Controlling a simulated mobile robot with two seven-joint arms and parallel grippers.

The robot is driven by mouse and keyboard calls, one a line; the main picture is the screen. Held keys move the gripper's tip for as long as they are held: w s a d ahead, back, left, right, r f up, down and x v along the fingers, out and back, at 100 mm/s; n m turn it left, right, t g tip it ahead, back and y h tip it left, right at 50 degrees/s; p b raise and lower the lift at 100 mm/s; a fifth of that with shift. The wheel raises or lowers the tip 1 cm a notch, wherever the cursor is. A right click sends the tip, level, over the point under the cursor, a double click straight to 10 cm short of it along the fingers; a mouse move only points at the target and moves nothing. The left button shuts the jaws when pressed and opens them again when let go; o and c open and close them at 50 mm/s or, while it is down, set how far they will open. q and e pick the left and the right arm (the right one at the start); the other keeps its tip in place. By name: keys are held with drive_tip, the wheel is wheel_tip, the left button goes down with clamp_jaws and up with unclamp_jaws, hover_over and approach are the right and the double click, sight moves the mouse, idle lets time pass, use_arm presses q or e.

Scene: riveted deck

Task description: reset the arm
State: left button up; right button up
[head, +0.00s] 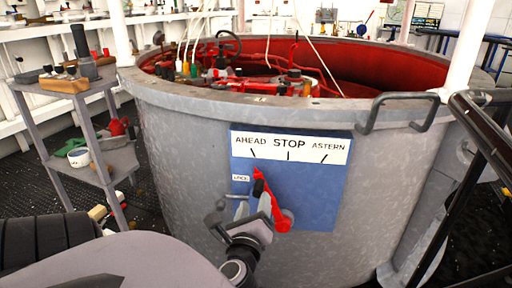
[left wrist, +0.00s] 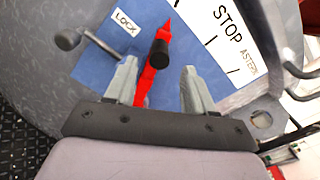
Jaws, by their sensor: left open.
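A red lever (head: 271,205) with a black knob (head: 259,187) is mounted on a blue panel (head: 318,195) on a large grey drum. It tilts up and left, its tip near the AHEAD mark of the white scale (head: 290,146), beside the LOCK label (head: 241,178). My left gripper (head: 254,204) is open at the lever. In the left wrist view, the red lever (left wrist: 148,83) and black knob (left wrist: 160,54) lie between the spread fingers of my left gripper (left wrist: 159,75), with gaps on both sides. I cannot tell whether either finger touches the lever. My right gripper is not in view.
The drum's rim (head: 250,99) carries a dark handle (head: 400,108) on the right. A grey shelf cart (head: 104,158) stands left. Small items lie on the floor.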

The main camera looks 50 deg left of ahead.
use_arm(q)
drive_tip(key=d+f+n+h, duration=0.7)
drive_tip(key=d+n+h, duration=0.1)
drive_tip(key=d, duration=0.4)
drive_tip(key=s+d+f+n+g+h, duration=0.15)
drive_tip(key=d+n+h, duration=0.25)
drive_tip(key=d, duration=0.4)
drive_tip(key=s+d+n+h, duration=0.3)
drive_tip(key=d+n+h, duration=0.2)
drive_tip(key=d, duration=0.3)
drive_tip(key=s+a+r+y+p, duration=0.1)
drive_tip(key=r+p, duration=0.6)
drive_tip(key=p, duration=0.7)
drive_tip(key=s+a+r+n+g+y+p, duration=0.1)
drive_tip(key=s+a+r+p, duration=0.2)
drive_tip(key=p, duration=1.1)
drive_tip(key=a+r, duration=0.3)
drive_tip(key=r, duration=0.2)
drive_tip(key=shift+s+y, duration=0.15)
drive_tip(key=shift+y, duration=0.25)
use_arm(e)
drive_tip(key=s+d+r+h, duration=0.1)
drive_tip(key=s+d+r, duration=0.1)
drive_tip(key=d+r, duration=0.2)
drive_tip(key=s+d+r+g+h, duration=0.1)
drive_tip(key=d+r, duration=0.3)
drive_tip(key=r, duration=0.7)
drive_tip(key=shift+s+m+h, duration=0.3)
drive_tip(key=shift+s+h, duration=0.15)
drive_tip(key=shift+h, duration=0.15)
